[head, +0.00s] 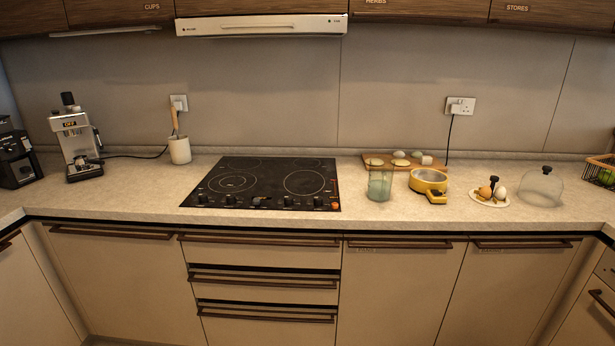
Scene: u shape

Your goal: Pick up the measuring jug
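A clear, greenish see-through vessel that looks like the measuring jug (380,184) stands upright on the worktop, just right of the hob. Its handle and any markings are too small to make out. My gripper is not in view.
The black hob (265,183) lies to its left and a yellow pan-like appliance (428,183) close to its right. A wooden board (376,155) with several rounded items is behind it. An egg plate (489,202) and a glass dome (541,188) stand further right. The worktop's front strip is clear.

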